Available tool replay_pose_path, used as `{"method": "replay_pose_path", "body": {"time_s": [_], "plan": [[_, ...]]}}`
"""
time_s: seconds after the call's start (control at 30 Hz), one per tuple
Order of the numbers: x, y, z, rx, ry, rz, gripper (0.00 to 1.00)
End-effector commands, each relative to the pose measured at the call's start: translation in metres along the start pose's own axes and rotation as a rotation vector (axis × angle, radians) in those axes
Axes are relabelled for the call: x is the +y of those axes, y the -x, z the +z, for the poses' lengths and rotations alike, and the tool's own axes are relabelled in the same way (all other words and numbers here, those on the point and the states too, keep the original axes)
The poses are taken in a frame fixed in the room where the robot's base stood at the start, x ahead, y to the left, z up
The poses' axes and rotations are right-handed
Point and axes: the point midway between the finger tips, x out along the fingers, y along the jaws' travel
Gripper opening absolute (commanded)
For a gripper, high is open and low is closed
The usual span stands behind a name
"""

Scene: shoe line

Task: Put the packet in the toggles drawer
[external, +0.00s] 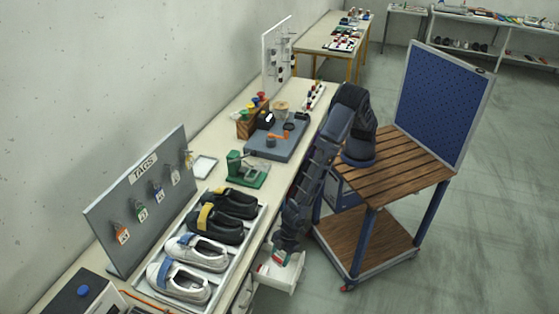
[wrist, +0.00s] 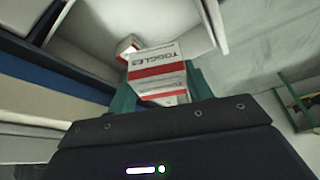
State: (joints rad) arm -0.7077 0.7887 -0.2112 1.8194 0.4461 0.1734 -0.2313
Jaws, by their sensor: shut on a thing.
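My gripper (external: 280,256) points down at the open white drawer (external: 296,275) under the workbench. Its teal fingers (wrist: 158,93) are shut on a white packet (wrist: 158,70) with red bands and the word TOGGLES. In the wrist view the packet shows against the drawer's pale interior, with the drawer wall (wrist: 212,22) beside it. A second small white and red box (wrist: 127,46) lies in the drawer beyond the packet. I cannot tell whether the held packet touches the drawer floor. No label on the drawer itself is readable.
The workbench above carries a tray of shoes (external: 262,222), a green device (external: 247,170) and a tag board (external: 142,195). My arm rises from a cart with a slatted wooden top (external: 405,165) and blue panel (external: 440,100).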

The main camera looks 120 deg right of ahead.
Motion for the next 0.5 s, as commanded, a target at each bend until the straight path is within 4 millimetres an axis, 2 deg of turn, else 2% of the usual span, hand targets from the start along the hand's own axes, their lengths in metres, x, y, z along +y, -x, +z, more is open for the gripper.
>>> {"method": "replay_pose_path", "body": {"time_s": [0.1, 0.2, 0.5], "plan": [[0.0, -0.025, 0.011, -0.003, -0.002, 0.0, 0.26], [0.001, -0.041, 0.017, -0.002, -0.001, 0.0, 0.26], [0.0, -0.06, 0.025, 0.0, -0.001, 0.0, 0.26]]}}
